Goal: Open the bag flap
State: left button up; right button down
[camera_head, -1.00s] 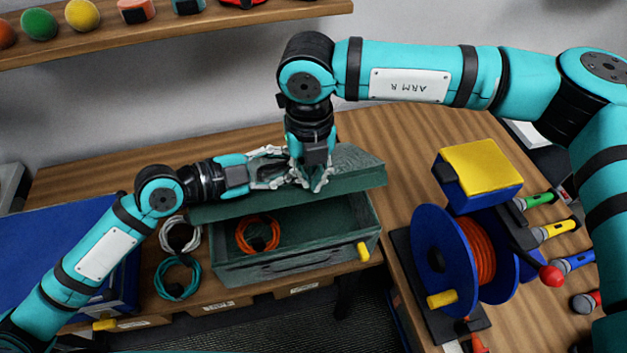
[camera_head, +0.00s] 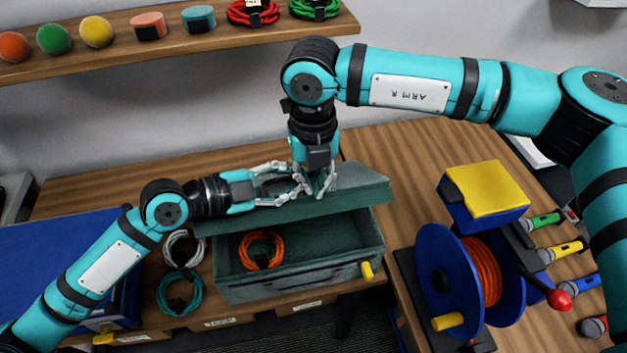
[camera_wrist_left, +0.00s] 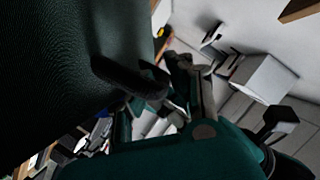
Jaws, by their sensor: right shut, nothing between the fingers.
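The dark green bag (camera_head: 290,288) stands on the table with its top open at the front. Its flap (camera_head: 358,188) is raised along the back, tilted above the opening. An orange coiled cable (camera_head: 262,250) lies inside. My left gripper (camera_head: 292,180) is at the flap's upper side, its fingers spread; whether they touch the flap is unclear. In the left wrist view a dark green surface, apparently the flap (camera_wrist_left: 70,60), fills the left beside the fingers. My right gripper (camera_head: 319,192) points down at the flap, fingers shut and empty, close beside the left fingertips.
White (camera_head: 183,247) and teal (camera_head: 180,290) coiled cables lie left of the bag. A blue reel (camera_head: 448,275) with orange cable and a yellow-topped blue box (camera_head: 485,185) stand to the right. A shelf (camera_head: 150,52) with balls and cables is behind.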

pick_arm(q)
jog(key=shift+s+f, duration=0.25)
jog(key=shift+f, duration=0.1)
pick_arm(e)
jog(key=shift+w+r, duration=0.15)
jog(key=shift+w, duration=0.15)
